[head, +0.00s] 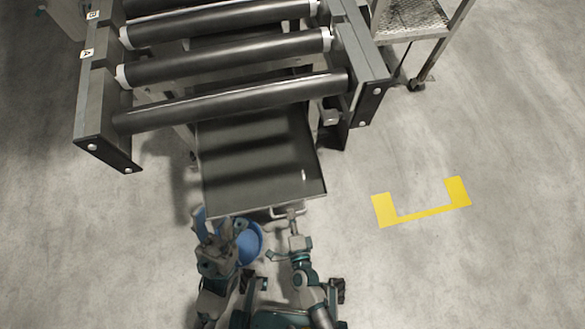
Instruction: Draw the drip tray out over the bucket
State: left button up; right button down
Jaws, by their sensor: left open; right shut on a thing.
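The drip tray (262,172) is a flat dark metal tray. It extends out from under the rollers toward me, and its back part is hidden beneath them. My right gripper (291,213) is shut on the tray's front handle (281,214), at the middle right of the front edge. The blue bucket (250,243) stands on the floor under and just in front of the tray's front edge, partly hidden by my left arm. My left gripper (212,228) is open beside the bucket, near the tray's front left corner. Whether it touches either one is unclear.
Several dark rollers (230,57) sit in a grey frame with labels A and B above the tray. A wheeled metal cart (411,20) stands at the upper right. A yellow floor marking (421,208) lies on open floor to the right.

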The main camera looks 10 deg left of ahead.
jog(key=shift+s+a+f, duration=0.25)
jog(key=shift+s+f, duration=0.05)
jog(key=shift+f, duration=0.2)
jog(key=c, duration=1.2)
grip_release()
jog(key=shift+a, duration=0.1)
jog(key=shift+w+r, duration=0.15)
jog(key=v, duration=1.2)
